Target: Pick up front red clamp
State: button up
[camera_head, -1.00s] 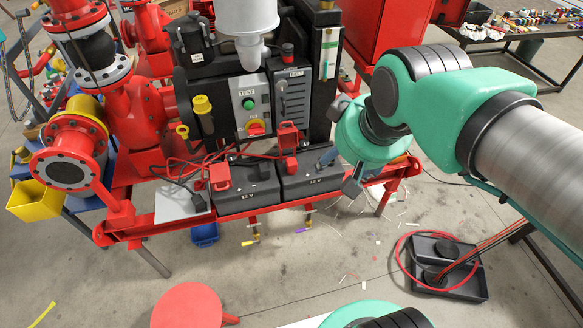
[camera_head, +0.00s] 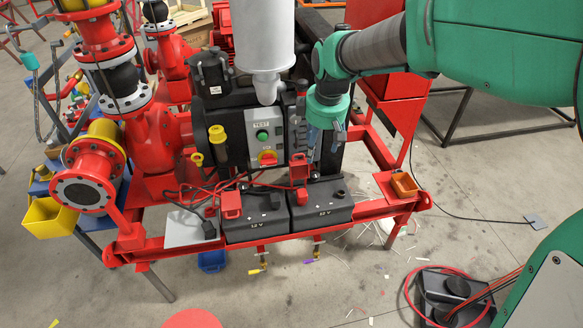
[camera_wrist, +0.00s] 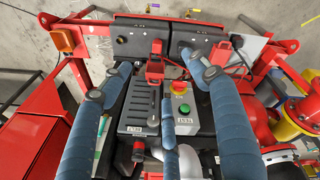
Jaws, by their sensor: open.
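Several red clamps sit on the batteries. One red clamp (camera_head: 299,172) stands at the back of the right battery, and it also shows in the wrist view (camera_wrist: 155,68). Another red piece (camera_head: 301,196) is just in front of it. A further red clamp (camera_head: 231,205) is on the left battery and shows in the wrist view (camera_wrist: 219,53). I cannot tell which is the front one. My gripper (camera_head: 314,160) is open, pointing down by the right battery's back edge. In the wrist view its blue fingers (camera_wrist: 157,62) spread either side of the right battery's clamp, apparently empty.
Two black batteries (camera_head: 322,207) stand on the red skid frame (camera_head: 365,215). The control panel (camera_head: 262,135) and grey pipe (camera_head: 265,40) rise behind, close to my gripper. Red and black cables (camera_head: 210,188) cross the battery tops. An orange box (camera_head: 404,185) sits at right.

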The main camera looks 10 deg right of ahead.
jog(key=w+f+n+g+p, duration=0.1)
jog(key=w+f+n, duration=0.3)
jog(key=w+f, duration=0.7)
jog(key=n+g+p, duration=0.1)
jog(key=n+g, duration=0.1)
jog(key=n, duration=0.2)
send_over(301, 192)
notch_tip(301, 192, down, 15)
jog(key=shift+f, duration=0.1)
jog(key=shift+f, duration=4.3)
jog(key=shift+f, duration=0.15)
jog(key=shift+f+b, duration=0.4)
jog(key=shift+f, duration=2.05)
jog(key=shift+s, duration=0.1)
